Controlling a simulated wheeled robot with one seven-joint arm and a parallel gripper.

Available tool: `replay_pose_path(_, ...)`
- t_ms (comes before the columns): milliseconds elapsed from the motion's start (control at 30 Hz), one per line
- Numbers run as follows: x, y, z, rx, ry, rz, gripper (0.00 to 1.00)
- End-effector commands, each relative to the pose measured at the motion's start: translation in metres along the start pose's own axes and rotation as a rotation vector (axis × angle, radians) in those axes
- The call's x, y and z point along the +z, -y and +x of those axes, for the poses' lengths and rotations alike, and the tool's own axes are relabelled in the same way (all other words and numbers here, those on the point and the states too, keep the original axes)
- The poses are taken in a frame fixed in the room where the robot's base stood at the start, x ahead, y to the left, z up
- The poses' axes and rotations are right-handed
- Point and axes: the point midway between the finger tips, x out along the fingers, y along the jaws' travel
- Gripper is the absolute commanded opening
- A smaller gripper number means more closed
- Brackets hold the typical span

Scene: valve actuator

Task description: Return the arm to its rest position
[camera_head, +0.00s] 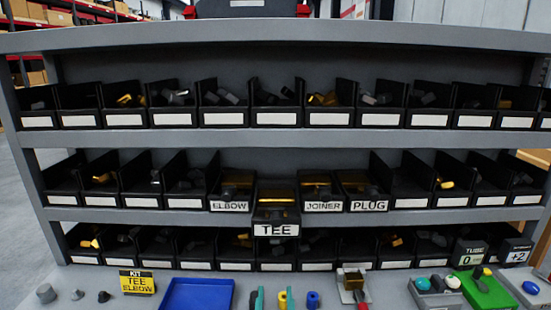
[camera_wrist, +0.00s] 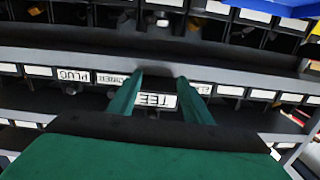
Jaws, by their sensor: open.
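My gripper (camera_wrist: 159,76) shows in the wrist view as two green fingers, spread apart with nothing between their tips. The view is upside down, and the TEE bin's label (camera_wrist: 157,100) shows between the fingers. In the head view the TEE bin (camera_head: 277,231) sits in the middle row, standing forward of and lower than its neighbours. I cannot tell whether the fingers touch it. My arm and gripper do not show clearly in the head view.
The grey shelf (camera_head: 280,142) holds three rows of black bins, with ELBOW (camera_head: 230,206), JOINER (camera_head: 324,207) and PLUG (camera_head: 369,206) beside TEE. Below stand a blue tray (camera_head: 197,294), a yellow kit sign (camera_head: 137,283) and a green tray (camera_head: 487,291) with parts.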

Motion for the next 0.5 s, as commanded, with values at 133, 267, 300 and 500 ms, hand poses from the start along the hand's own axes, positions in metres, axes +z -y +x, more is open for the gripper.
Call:
replay_pose_path(133,0.050,0.000,-0.028,0.002,0.027,0.007,0.45)
replay_pose_path(267,0.085,0.000,-0.055,0.004,0.042,0.010,0.45)
replay_pose_path(300,0.096,0.000,-0.064,0.004,0.047,0.011,0.45)
replay_pose_path(500,0.142,0.000,-0.113,0.007,0.072,0.012,0.45)
